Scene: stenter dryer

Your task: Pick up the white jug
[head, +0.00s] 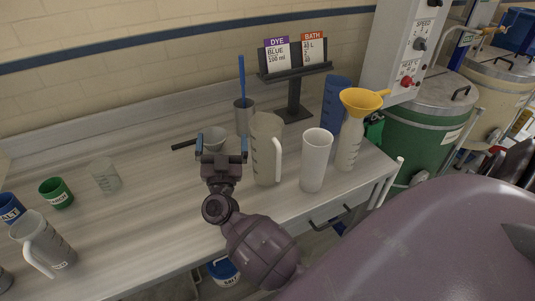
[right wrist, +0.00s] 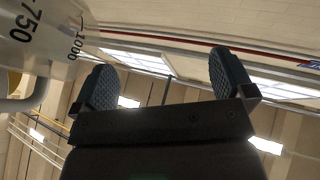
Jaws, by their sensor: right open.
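A whitish jug (head: 264,150) with dark graduation marks and a pale handle on its right stands upright on the bench in the head view. Its marked wall, with 750 and 1000, also shows at the left edge of the right wrist view (right wrist: 45,22). My right gripper (head: 221,152) is open, just left of this jug and apart from it; nothing shows between its fingers in the right wrist view (right wrist: 162,85). Another greyish jug (head: 45,243) with a handle stands at the bench's left front. My left gripper is not in view.
A white cylinder (head: 315,160) and a bottle with a yellow funnel (head: 361,101) stand right of the jug. A grey beaker with a blue rod (head: 243,115), a sign stand (head: 294,95) and a blue cylinder (head: 335,102) are behind.

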